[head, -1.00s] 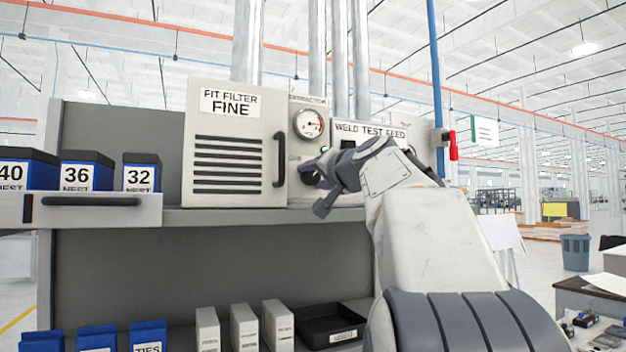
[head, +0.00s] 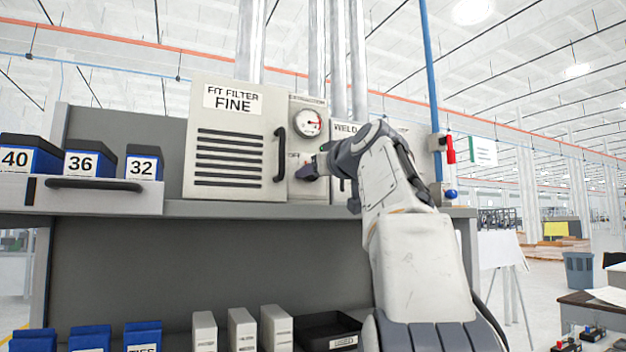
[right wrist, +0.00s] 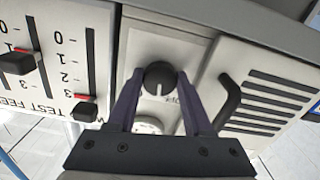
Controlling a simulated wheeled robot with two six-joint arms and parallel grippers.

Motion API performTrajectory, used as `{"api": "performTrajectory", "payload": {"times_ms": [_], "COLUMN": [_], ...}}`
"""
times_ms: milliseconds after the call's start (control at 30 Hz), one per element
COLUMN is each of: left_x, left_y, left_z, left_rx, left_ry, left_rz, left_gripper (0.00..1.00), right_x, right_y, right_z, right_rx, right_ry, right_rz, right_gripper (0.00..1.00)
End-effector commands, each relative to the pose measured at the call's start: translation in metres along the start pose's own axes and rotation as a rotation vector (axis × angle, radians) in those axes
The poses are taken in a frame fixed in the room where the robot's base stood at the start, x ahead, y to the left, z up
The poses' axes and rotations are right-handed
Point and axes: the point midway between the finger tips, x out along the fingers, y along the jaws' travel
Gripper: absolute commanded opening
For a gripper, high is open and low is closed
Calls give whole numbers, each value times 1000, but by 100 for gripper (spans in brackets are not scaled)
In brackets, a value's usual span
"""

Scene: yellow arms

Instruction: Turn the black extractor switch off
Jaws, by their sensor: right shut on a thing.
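The extractor panel (head: 307,190) is a narrow beige unit with a round gauge (head: 308,123) at its top. Its black round switch (right wrist: 159,76) has a white pointer line, which points toward the gauge's side, down in the right wrist view. Small lettering sits beside the switch, partly hidden by a finger. My right gripper (right wrist: 160,80) has its two purple fingers on either side of the switch, shut on it. In the head view my right gripper (head: 306,169) covers most of the switch. My left gripper is not in view.
The filter box (head: 231,150) with a black handle (head: 280,154) stands close left of the switch. The weld test feed panel (right wrist: 68,60) with red-marked sliders is on the other side. A shelf (head: 230,209) runs below. A red valve handle (head: 450,150) is at right.

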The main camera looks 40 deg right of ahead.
Motion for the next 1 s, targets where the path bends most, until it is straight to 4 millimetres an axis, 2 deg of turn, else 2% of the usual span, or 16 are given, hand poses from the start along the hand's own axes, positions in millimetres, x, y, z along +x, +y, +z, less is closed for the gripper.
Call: {"api": "performTrajectory", "payload": {"times_ms": [500, 733, 1000], "left_x": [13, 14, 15], "left_y": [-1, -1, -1], "left_z": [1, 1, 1], "left_rx": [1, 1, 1], "left_ry": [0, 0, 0], "left_rz": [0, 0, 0], "left_gripper": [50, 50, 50], "right_x": [0, 0, 0], "right_y": [1, 0, 0], "right_z": [1, 1, 0], "right_rx": [-453, -579, -647], "right_ry": [-2, -1, -1], "right_rz": [0, -2, -1], "right_gripper": [0, 0, 0]}}
